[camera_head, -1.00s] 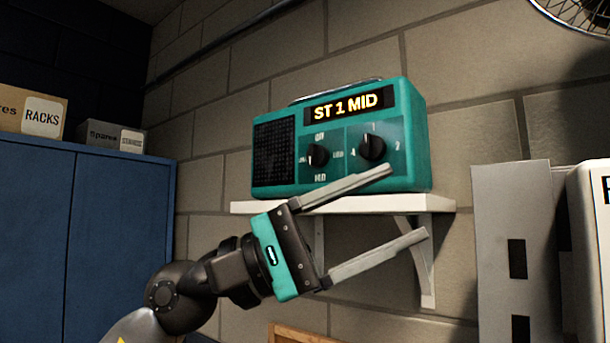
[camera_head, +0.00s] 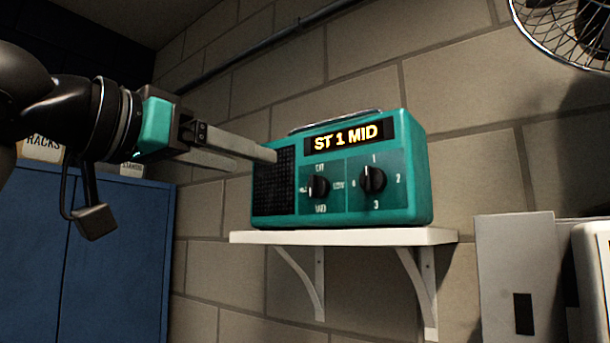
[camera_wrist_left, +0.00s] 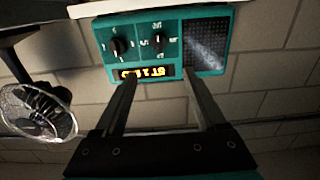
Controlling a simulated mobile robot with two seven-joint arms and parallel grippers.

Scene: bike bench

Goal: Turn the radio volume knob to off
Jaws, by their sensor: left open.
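The teal radio (camera_head: 405,200) stands on a white wall shelf (camera_head: 350,237). Its lit display (camera_head: 348,135) reads "ST 1 MID". Below the display are two black knobs. In the left wrist view the radio (camera_wrist_left: 145,45) appears upside down beyond the open fingers (camera_wrist_left: 160,85). My right gripper is not in view.
A wire fan (camera_head: 565,35) is at the upper right. A grey panel (camera_head: 515,260) and a white unit (camera_head: 592,280) stand at the lower right. A blue cabinet (camera_head: 110,250) with boxes on top is at the left.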

